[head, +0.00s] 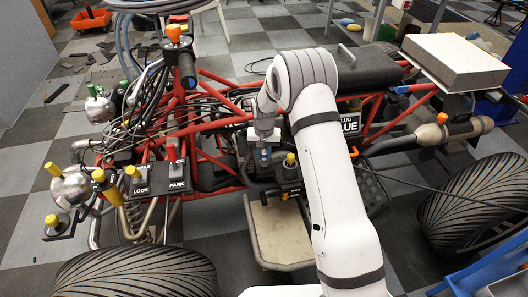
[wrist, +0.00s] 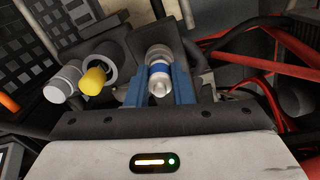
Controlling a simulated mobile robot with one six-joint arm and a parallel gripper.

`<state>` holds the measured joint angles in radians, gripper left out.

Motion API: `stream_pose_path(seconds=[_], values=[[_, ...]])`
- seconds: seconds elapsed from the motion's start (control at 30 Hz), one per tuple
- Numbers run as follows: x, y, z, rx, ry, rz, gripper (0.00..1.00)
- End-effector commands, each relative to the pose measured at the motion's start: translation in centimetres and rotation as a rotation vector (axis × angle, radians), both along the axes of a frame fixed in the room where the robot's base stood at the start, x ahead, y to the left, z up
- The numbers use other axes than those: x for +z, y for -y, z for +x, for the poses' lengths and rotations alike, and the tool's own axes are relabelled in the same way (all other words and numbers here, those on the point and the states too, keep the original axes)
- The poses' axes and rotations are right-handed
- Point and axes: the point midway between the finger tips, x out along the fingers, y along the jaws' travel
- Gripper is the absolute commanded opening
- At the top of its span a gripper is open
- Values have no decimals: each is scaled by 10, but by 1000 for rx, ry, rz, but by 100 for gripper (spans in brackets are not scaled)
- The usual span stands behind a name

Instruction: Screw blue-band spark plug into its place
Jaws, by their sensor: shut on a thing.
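The blue-band spark plug (wrist: 160,72) stands between the two blue fingers of my gripper (wrist: 160,88) in the wrist view, its pale end toward the camera. My gripper is shut on it. Its far end runs toward a dark block (wrist: 173,35) on the vehicle; I cannot tell whether it is seated there. In the head view my gripper (head: 264,156) is low over the middle of the red-framed vehicle, with a bit of blue showing at its fingers. A sign reading BLUE (head: 350,124) is on the frame, right of the gripper and partly covered by my arm.
A yellow-capped part (wrist: 93,80) and a pale cylinder (wrist: 62,84) stand close left of the fingers. Red frame tubes (wrist: 260,55) run to the right. In the head view, LOCK (head: 140,190) and PARK (head: 177,184) blocks and yellow knobs stand left of my gripper.

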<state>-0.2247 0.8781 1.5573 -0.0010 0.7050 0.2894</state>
Motion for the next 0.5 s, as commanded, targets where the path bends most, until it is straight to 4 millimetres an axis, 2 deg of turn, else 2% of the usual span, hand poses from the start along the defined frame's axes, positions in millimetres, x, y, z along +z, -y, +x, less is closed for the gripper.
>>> stream_pose_path(seconds=[0.13, 0.17, 0.43, 0.5], values=[[-4, 0, 0, 0, 0, 0, 0], [-3, 0, 0, 0, 1, 0, 23], [-3, 0, 0, 0, 1, 0, 45], [-3, 0, 0, 0, 1, 0, 46]])
